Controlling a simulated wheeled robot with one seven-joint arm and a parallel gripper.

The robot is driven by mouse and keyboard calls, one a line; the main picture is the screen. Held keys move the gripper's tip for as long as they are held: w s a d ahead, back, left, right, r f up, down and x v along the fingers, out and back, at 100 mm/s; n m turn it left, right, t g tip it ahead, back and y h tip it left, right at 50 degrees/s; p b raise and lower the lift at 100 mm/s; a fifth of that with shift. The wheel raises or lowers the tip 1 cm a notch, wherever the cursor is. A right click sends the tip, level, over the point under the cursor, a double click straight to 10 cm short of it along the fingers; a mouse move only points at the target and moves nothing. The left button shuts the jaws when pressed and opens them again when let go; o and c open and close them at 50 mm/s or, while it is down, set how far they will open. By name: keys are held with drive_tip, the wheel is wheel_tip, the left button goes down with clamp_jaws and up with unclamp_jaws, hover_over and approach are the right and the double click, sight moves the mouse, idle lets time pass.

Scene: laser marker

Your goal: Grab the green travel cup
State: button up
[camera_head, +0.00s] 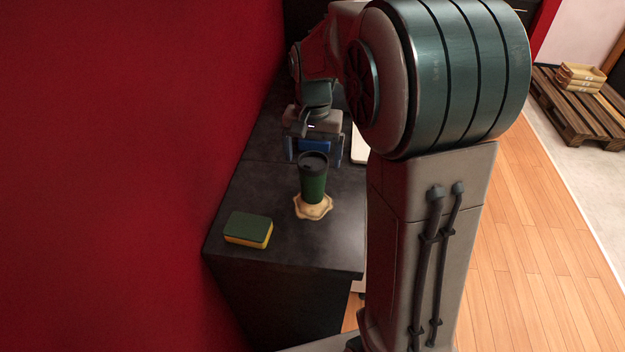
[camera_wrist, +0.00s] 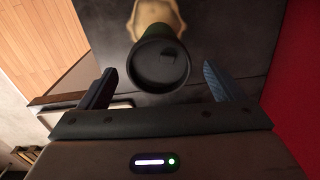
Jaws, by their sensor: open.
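The green travel cup (camera_head: 313,181) stands upright with a dark lid, on a pale wavy-edged patch (camera_head: 314,209) on the dark counter. In the wrist view the cup's dark lid (camera_wrist: 158,65) shows from above, with a sliver of green behind it. My gripper (camera_head: 314,150) is open just behind the cup in the head view. In the wrist view its two blue fingers (camera_wrist: 160,86) stand apart, one to each side of the lid, with gaps on both sides. Nothing is held. The cup's lower body is hidden by its lid there.
A green and yellow sponge (camera_head: 248,229) lies on the counter (camera_head: 300,248) nearer its front left corner. A red wall (camera_head: 130,150) runs along the counter's left side. A wooden pallet (camera_head: 580,110) stands on the floor at the far right.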

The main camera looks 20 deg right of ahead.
sight(313, 160)
wheel_tip(313, 160, down, 4)
drive_tip(key=shift+s+f, duration=0.15)
drive_tip(key=c, duration=0.8)
drive_tip(key=shift+o, duration=0.2)
